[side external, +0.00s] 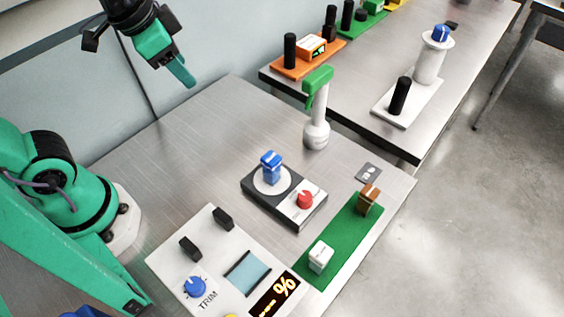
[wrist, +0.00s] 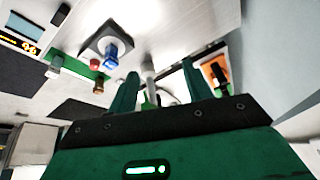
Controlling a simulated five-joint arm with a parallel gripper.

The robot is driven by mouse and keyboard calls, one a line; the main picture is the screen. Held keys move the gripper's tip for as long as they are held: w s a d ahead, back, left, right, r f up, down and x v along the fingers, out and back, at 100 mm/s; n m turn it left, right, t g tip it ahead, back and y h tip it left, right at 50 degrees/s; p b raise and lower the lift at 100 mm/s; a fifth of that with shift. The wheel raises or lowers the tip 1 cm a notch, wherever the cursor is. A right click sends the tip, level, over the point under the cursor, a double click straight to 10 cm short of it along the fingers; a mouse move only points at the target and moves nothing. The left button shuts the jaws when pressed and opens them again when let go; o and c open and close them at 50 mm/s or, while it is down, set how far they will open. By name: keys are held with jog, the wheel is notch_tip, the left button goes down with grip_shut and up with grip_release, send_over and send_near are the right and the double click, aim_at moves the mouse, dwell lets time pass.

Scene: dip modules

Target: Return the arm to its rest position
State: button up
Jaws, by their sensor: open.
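My gripper (side external: 178,68) is at the upper left in the side external view, raised above the table and well apart from everything on it. In the wrist view my gripper (wrist: 160,80) shows two green fingers spread apart with nothing held between them. A dark module (side external: 311,219) sits mid-table with a blue block (side external: 271,167) on its pale disc and a red knob (side external: 305,199). The blue block also shows in the wrist view (wrist: 110,62).
A white and green handheld tool (side external: 317,118) stands behind the module. A white panel (side external: 215,225) and a green board (side external: 340,245) lie at the front. A second table (side external: 440,110) holds an orange module (side external: 290,66) and a white stand (side external: 428,65). The table's back left is clear.

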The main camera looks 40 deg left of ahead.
jog(key=s+a+n+t, duration=0.1)
jog(key=s+a+n, duration=0.3)
jog(key=shift+a+y, duration=0.1)
jog(key=shift+y, duration=0.2)
